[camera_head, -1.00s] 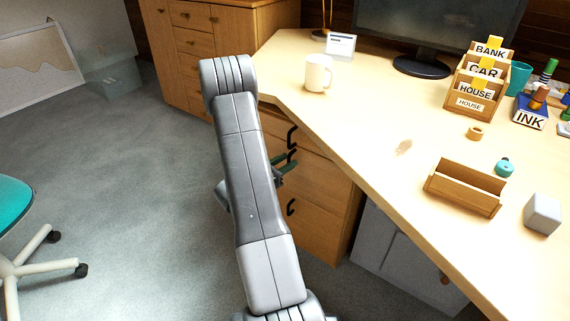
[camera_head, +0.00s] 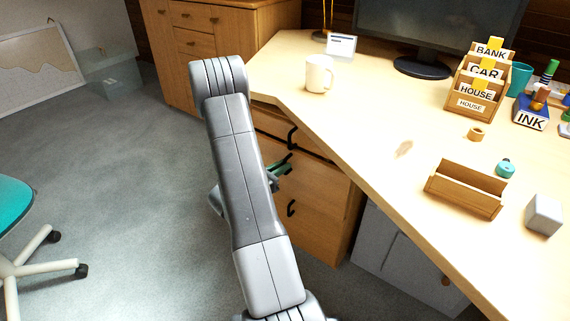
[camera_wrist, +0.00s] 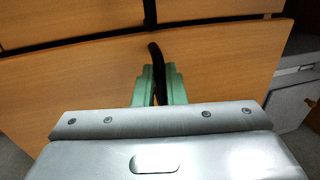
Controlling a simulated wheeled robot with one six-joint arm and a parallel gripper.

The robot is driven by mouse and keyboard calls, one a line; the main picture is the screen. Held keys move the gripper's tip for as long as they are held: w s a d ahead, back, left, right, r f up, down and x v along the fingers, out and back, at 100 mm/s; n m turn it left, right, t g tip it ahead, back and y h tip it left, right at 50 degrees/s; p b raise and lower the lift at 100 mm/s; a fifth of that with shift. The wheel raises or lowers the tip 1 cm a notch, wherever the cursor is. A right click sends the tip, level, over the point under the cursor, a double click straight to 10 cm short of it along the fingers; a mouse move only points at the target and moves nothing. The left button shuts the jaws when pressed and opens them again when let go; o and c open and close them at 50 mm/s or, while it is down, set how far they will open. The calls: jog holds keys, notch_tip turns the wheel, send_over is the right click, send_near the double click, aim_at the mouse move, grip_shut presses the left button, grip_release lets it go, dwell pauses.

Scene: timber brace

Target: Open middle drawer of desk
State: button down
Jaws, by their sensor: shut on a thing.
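The desk's wooden middle drawer (camera_wrist: 80,85) fills much of the wrist view, with a dark gap along its top edge. It appears to stand slightly out from the drawer above. Its black handle (camera_wrist: 157,72) runs between the two green fingers of my gripper (camera_wrist: 158,88), which is shut on it. In the head view my gripper (camera_head: 279,171) shows beside the drawer fronts, partly hidden behind my grey arm. The top drawer's black handle (camera_head: 292,138) is above it and the bottom drawer's handle (camera_head: 291,208) below.
The desktop (camera_head: 370,130) overhangs the drawers and carries a white mug (camera_head: 319,73), a wooden tray (camera_head: 465,188) and a card holder (camera_head: 478,85). A teal chair (camera_head: 15,215) stands at the left. The grey floor (camera_head: 130,180) between is clear.

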jog(key=s+d+v, duration=0.1)
jog(key=v, duration=1.1)
jog(key=s+d+v, duration=0.2)
jog(key=v, duration=1.1)
jog(key=shift+s+d+p, duration=0.2)
jog(key=shift+s+p, duration=0.1)
jog(key=shift+p, duration=0.15)
jog(key=c, duration=1.5)
grip_release()
jog(key=p+v, duration=0.3)
jog(key=v, duration=1)
jog(key=shift+s+a, duration=0.3)
jog(key=shift+f, duration=0.1)
